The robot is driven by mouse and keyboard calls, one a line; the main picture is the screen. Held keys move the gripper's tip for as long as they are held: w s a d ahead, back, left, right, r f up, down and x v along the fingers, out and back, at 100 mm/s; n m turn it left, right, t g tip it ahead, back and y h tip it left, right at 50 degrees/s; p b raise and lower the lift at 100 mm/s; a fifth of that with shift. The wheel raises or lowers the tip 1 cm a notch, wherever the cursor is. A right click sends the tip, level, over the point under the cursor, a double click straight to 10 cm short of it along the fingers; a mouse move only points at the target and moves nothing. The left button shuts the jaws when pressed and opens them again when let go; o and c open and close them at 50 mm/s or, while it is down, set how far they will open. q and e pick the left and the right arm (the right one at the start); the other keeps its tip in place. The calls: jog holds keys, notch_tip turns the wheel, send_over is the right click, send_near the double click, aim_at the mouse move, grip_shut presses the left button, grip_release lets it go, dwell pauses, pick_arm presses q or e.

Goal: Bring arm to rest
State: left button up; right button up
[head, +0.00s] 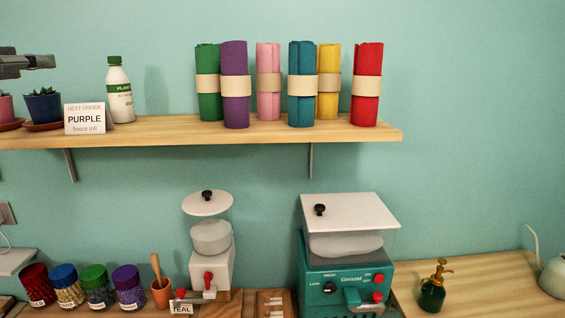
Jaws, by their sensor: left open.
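My left gripper (30,62) shows at the upper left edge of the head view, in front of the wall and above the left end of the wooden shelf (350,134). It is open, and nothing shows between its fingers. Most of its arm is outside the picture. It is above the potted plants and apart from the fabric rolls. My right gripper is not in view. Upright fabric rolls stand on the shelf: green (208,104), purple (235,60), pink (268,58), teal (301,110), yellow (328,60) and red (367,60).
Below are colored jars (68,286), two machines (347,275), a spray bottle (432,294) and a watering can (554,276).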

pick_arm(q)
jog(key=w+d+f+m+g+h, duration=0.1)
jog(key=w+d+f+g, duration=0.2)
jog(key=f, duration=0.9)
jog(key=w+d+f+m+g, duration=0.1)
jog(key=w+d+f, duration=0.3)
jog(key=f, duration=0.9)
jog(key=s+d+f+g, duration=0.2)
jog(key=f, duration=0.7)
jog(key=s+d+f+g, duration=0.1)
jog(key=d+f, duration=0.1)
jog(key=f, duration=0.7)
jog(key=s+d+f+g, duration=0.3)
jog(key=s+f+g, duration=0.1)
jog(key=s+f, duration=0.85)
jog(key=s+d+f+g, duration=0.2)
jog(key=s+f+g, duration=0.2)
jog(key=s+f, duration=1)
notch_tip(320, 180, down, 23)
jog(key=s, duration=0.3)
jog(key=s+a+f+g, duration=0.1)
jog(key=s+a+f, duration=0.1)
jog(key=s+f, duration=1.4)
jog(key=shift+a+f+m+g, duration=0.3)
jog(key=shift+f+m+g, duration=0.1)
jog(key=shift+f, duration=0.3)
jog(key=shift+s, duration=0.1)
